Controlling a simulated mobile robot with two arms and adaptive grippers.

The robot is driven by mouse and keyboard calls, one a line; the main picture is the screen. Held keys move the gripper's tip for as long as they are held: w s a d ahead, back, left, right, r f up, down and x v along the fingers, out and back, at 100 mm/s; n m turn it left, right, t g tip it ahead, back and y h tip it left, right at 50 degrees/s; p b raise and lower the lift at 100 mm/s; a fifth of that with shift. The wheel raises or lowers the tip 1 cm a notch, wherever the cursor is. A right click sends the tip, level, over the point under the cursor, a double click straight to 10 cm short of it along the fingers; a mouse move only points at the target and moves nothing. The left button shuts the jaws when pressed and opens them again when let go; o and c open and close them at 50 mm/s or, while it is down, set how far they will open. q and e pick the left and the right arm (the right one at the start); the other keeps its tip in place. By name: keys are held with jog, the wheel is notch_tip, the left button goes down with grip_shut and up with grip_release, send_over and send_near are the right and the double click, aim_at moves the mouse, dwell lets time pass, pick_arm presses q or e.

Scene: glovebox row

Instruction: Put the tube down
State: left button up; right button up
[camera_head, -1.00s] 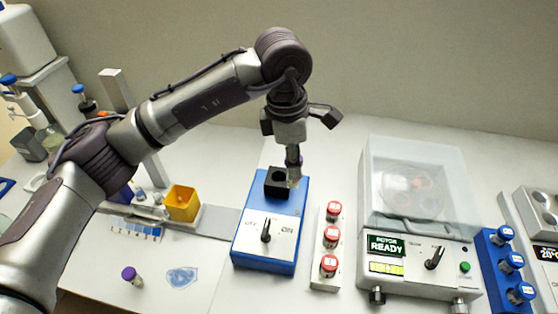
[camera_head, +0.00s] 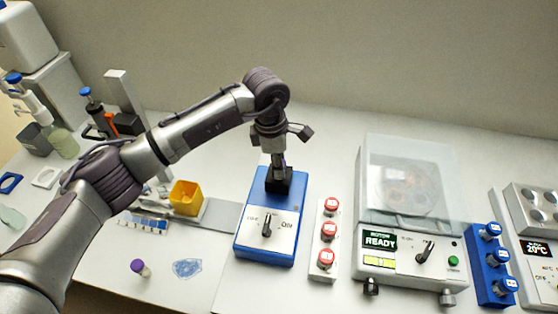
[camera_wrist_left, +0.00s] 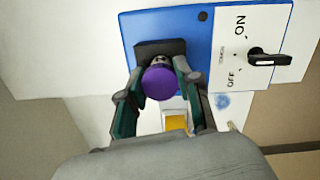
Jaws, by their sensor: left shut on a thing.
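My left gripper (camera_head: 278,160) is shut on a purple-capped tube (camera_wrist_left: 160,83), whose cap shows between the two fingers in the left wrist view. In the head view the gripper hides this tube. The gripper points down at the black cup (camera_head: 279,184) on the blue mixer (camera_head: 247,220). The cup also shows in the left wrist view (camera_wrist_left: 147,50), behind the cap. I cannot tell how deep the tube's lower end sits in the cup. The mixer's dial (camera_head: 268,226) is on its white front. My right gripper is not in view.
Another purple-capped tube (camera_head: 140,267) is near the table's front, beside a blue blot (camera_head: 187,267). A yellow box (camera_head: 186,197) is left of the mixer. Red-capped tubes (camera_head: 328,231) in a rack and a centrifuge (camera_head: 410,240) reading READY stand to the right.

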pick_arm(q)
jog(key=shift+f, duration=0.15)
jog(key=o, duration=1.1)
jog(key=shift+r, duration=0.5)
notch_tip(320, 180, up, 11)
jog(key=a+b, duration=0.1)
jog(key=b, duration=0.2)
jog(key=shift+a+r, duration=0.15)
jog(key=shift+a, duration=0.05)
